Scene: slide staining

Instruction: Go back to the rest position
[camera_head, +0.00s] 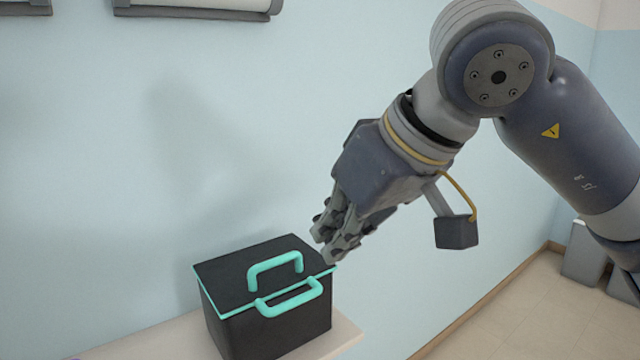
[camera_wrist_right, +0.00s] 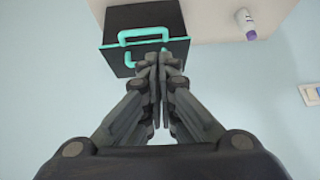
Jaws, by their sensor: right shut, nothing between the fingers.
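My right gripper (camera_head: 335,238) is shut and empty. In the head view it hangs just above and beside the right back corner of a black box (camera_head: 272,334) with teal handles and teal edging. I cannot tell whether the fingers touch the box. In the right wrist view my right gripper (camera_wrist_right: 160,72) shows its fingers pressed together, with the black box (camera_wrist_right: 145,17) beyond them at the top. The box's lid looks closed. My left gripper is not in view.
The box stands on a pale shelf or tabletop (camera_head: 345,336) against a light blue wall (camera_head: 150,160). A white bottle with a purple part (camera_wrist_right: 245,24) lies or stands on the surface in the wrist view. Floor (camera_head: 520,310) is open at right.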

